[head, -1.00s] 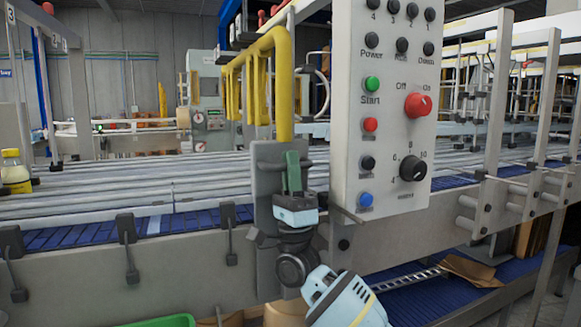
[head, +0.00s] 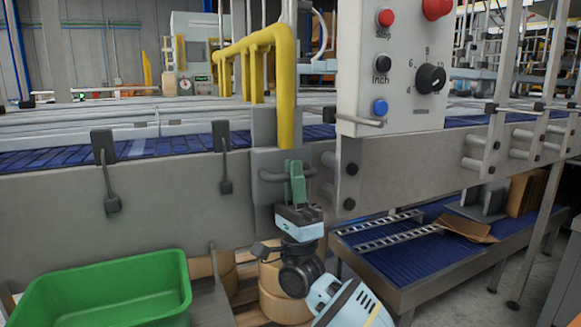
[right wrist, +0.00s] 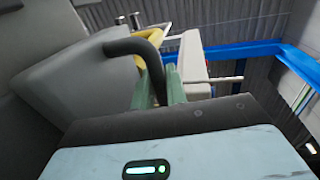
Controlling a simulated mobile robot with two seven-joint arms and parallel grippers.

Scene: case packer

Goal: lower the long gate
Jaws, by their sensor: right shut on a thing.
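The long gate (head: 286,95) is a yellow barred frame at the conveyor's near side. Its post runs down to a grey plate with a dark bar handle (head: 270,177). My right gripper (head: 295,166) has green fingers and is shut on that handle, which sits below the top edge of the conveyor's side rail. In the right wrist view the dark curved handle (right wrist: 134,46) passes between the green fingers (right wrist: 160,78). A piece of the yellow gate (right wrist: 152,38) shows behind it. The fingers hide part of the handle. My left gripper is out of view.
A control panel (head: 400,100) with buttons and knobs stands just right of the gate. The grey side rail (head: 60,195) runs across. A green bin (head: 105,285) is at lower left. A lower blue belt (head: 400,255) lies at right.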

